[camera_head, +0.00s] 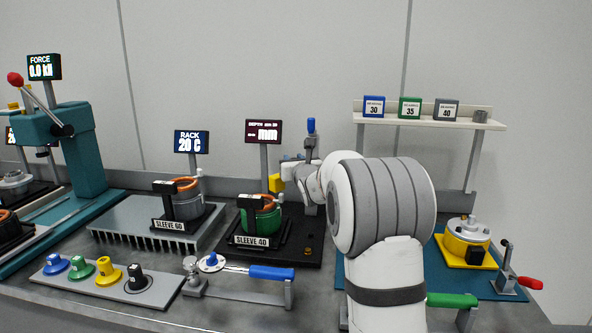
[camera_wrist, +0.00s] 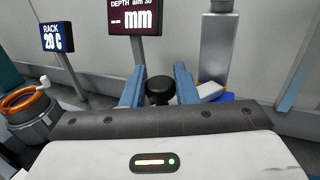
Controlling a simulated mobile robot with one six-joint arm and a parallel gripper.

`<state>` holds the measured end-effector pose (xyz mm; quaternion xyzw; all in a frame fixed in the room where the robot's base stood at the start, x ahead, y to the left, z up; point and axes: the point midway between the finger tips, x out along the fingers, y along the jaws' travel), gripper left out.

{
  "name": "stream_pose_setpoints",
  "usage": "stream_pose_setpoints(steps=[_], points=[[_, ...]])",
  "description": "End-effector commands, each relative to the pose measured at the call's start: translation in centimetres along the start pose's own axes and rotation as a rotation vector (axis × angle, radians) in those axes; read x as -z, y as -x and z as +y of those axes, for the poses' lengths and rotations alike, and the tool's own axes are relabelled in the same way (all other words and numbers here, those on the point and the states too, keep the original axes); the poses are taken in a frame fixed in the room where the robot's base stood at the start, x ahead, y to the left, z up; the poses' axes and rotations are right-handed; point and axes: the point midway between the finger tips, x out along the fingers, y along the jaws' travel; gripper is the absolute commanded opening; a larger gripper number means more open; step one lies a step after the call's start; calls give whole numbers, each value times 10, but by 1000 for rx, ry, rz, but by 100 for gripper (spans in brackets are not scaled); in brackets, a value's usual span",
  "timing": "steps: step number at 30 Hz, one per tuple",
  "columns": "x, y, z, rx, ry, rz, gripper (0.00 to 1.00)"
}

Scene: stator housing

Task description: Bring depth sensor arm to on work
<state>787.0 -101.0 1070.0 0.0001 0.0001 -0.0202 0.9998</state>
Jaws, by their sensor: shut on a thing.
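The depth sensor station has a grey post (camera_head: 311,165) with a blue top, also tall in the wrist view (camera_wrist: 217,55). A yellow block (camera_head: 276,183), apparently part of the depth sensor arm, shows left of the post; the rest of the arm is mostly hidden by my gripper. My gripper (camera_wrist: 160,88) has its two blue-grey fingers closed on a black knob (camera_wrist: 159,95). In the head view my gripper (camera_head: 290,166) is beside the post. The green work (camera_head: 264,216), labelled SLEEVE 40, sits on the black base (camera_head: 290,243), below and left of the gripper.
A dark red display (camera_head: 264,131) reads DEPTH and a blank mm value. A rack (camera_head: 150,240) with SLEEVE 60 stands left. The blue-handled lever (camera_head: 270,272) lies in front. A shelf (camera_head: 435,121) with labelled boxes and a yellow fixture (camera_head: 463,252) are right.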

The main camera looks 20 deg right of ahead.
Motion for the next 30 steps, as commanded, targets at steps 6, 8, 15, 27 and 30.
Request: stream_pose_setpoints(steps=[6, 8, 15, 27, 30], points=[[-2, 0, -3, 5, 1, -2, 0], [-2, 0, -3, 6, 1, -2, 0], [-2, 0, -5, 8, 1, -1, 27], [0, 0, -6, 9, 1, 1, 47], [0, 2, -6, 9, 1, 1, 47]])
